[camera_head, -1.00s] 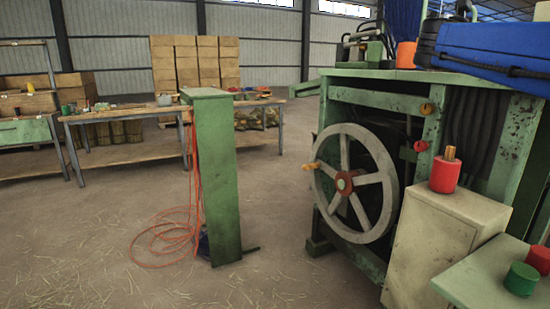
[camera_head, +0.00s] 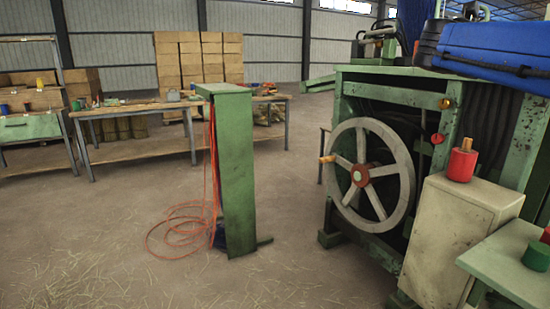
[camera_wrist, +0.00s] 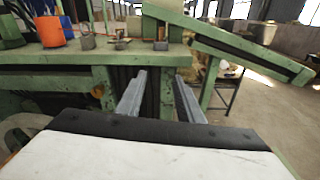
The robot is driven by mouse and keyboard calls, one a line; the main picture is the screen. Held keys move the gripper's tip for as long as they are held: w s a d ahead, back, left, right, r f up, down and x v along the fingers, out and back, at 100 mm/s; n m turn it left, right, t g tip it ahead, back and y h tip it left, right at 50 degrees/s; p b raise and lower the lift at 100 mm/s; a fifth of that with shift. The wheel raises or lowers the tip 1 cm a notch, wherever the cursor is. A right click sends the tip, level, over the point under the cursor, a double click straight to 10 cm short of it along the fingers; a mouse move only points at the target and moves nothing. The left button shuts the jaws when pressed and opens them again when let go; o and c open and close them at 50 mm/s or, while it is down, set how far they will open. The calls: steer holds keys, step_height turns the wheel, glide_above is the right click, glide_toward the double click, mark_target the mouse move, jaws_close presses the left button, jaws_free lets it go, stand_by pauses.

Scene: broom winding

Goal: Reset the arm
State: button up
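My arm (camera_head: 490,45), blue and black, crosses the top right of the head view. My gripper does not show clearly there. In the wrist view my gripper (camera_wrist: 160,95) has its two grey fingers apart, with nothing between them. A green machine post stands behind the gap. The white and black housing of my wrist fills the bottom of that view. The green machine (camera_head: 400,76) with its large grey handwheel (camera_head: 367,178) stands at the right in the head view. The wheel has a red hub and a wooden handle.
An orange cup (camera_wrist: 50,32) and a grey cup (camera_wrist: 87,41) stand on the machine top. A beige cabinet (camera_head: 450,235) bears a red cylinder (camera_head: 461,164). A green pedestal (camera_head: 235,165) with orange cable stands left of the wheel.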

steer(key=s+a+f+m+y, duration=0.5)
steer(key=s+a+f+m, duration=0.2)
steer(key=f, duration=0.9)
steer(key=s+a+f+m+g+y, duration=0.1)
steer(key=s+a+f+m+y, duration=0.4)
steer(key=a+f, duration=0.6)
steer(key=s+a+f+m+g+y, duration=0.1)
steer(key=s+a+f+m+y, duration=0.4)
steer(key=f, duration=1.5)
steer(key=s+a+m, duration=0.4)
steer(key=s+a, duration=0.1)
steer(key=s, duration=0.1)
steer(key=shift+s+f+y, duration=0.3)
steer(key=shift+s+f, duration=0.05)
